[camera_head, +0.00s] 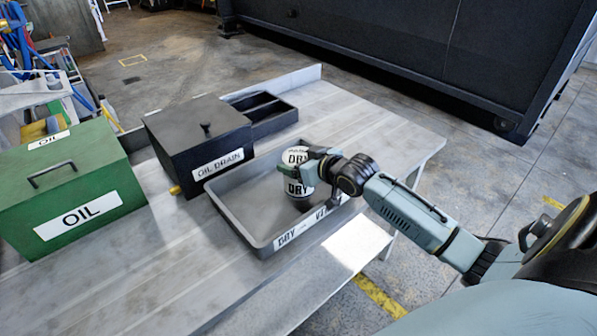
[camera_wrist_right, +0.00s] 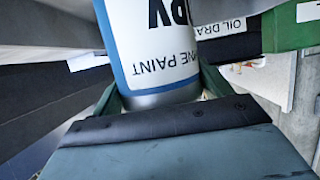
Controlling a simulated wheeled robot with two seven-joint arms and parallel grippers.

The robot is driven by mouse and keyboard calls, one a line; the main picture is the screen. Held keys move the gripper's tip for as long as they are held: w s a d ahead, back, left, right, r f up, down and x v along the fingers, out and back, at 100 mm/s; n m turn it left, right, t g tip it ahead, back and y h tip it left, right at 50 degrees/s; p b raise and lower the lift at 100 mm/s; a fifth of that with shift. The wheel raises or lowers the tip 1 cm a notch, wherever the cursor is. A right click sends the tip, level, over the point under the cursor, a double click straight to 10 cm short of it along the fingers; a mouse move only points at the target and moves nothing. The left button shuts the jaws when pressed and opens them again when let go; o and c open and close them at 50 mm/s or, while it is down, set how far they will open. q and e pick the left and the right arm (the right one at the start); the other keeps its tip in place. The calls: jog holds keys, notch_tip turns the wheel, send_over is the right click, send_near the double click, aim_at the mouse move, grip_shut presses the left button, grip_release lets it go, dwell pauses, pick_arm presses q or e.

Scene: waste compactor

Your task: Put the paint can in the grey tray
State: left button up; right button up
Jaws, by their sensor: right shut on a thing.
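My right gripper (camera_head: 313,170) is shut on the can, reaching in from the right over the tray's front wall. In the right wrist view the can (camera_wrist_right: 150,45) fills the space between the fingers, its label reading "PAINT". The gripper hides part of the can. My left gripper is not in view.
A black "OIL DRAIN" box (camera_head: 198,140) stands behind the tray, with a black divided tray (camera_head: 266,112) beside it. A green "OIL" box (camera_head: 62,190) is at the left. The metal table (camera_head: 130,285) is bare at the front left and far right.

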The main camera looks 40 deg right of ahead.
notch_tip(320, 180, down, 3)
jog(key=shift+r, duration=0.2)
jog(key=shift+f, duration=0.15)
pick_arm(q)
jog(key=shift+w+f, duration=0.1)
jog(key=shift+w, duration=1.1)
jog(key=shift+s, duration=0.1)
pick_arm(e)
jog(key=o, duration=0.9)
jog(key=shift+f, duration=0.2)
jog(key=o, duration=0.4)
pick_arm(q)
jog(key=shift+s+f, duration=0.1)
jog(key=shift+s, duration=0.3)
